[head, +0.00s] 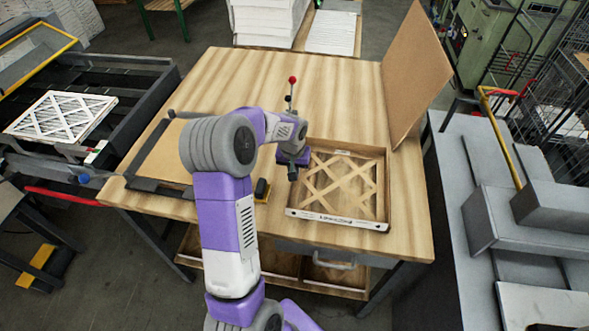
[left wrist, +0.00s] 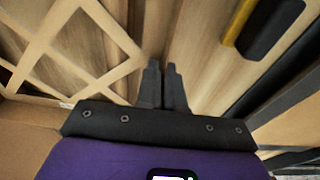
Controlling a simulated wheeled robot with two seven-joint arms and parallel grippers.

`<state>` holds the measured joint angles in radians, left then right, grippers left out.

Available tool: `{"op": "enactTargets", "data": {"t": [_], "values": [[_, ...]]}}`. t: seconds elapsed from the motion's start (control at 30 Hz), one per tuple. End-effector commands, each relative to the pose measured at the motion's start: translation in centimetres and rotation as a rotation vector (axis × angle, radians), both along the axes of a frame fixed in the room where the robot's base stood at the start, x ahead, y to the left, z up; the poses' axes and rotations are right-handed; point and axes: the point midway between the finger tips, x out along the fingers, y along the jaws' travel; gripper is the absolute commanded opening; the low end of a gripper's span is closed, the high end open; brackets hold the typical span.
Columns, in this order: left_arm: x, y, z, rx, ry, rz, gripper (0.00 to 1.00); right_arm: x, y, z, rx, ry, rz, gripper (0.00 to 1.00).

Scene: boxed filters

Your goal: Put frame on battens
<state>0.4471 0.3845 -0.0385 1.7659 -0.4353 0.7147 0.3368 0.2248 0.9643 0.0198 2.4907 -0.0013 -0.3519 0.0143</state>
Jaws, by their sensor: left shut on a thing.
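The frame (head: 369,222) is a shallow, square tan piece with diagonal lattice strips and a white printed front edge. It lies flat at the right of the wooden table, and I cannot tell whether it is raised slightly. Its lattice also shows at the left of the left wrist view (left wrist: 117,76). My left gripper (head: 293,174) is at the frame's left edge, fingers (left wrist: 163,84) pointing down and close together, shut on that edge; the exact contact is hard to see. I cannot clearly make out battens. My right gripper is out of view.
A black-and-yellow block (head: 262,190) lies just left of the frame. A tan board (head: 415,75) stands upright at the right edge. A flat panel with dark bars (head: 160,160) lies at the left. The back of the table (head: 235,75) is mostly clear.

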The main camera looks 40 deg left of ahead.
Motion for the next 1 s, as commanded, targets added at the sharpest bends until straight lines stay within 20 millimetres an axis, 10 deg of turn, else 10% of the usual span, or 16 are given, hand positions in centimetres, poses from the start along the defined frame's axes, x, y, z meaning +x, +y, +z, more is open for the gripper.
{"op": "enactTargets", "data": {"t": [0.2,0.57,1.0], "values": [[0.0,0.0,-0.1,0.000,0.000,0.000,0.33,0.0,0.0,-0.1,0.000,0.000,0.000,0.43],[0.0,0.0,0.4,0.000,0.000,0.000,0.33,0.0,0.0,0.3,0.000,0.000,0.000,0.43],[-1.1,-0.5,8.9,0.002,-0.005,0.001,0.33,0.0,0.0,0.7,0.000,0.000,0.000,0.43]]}}
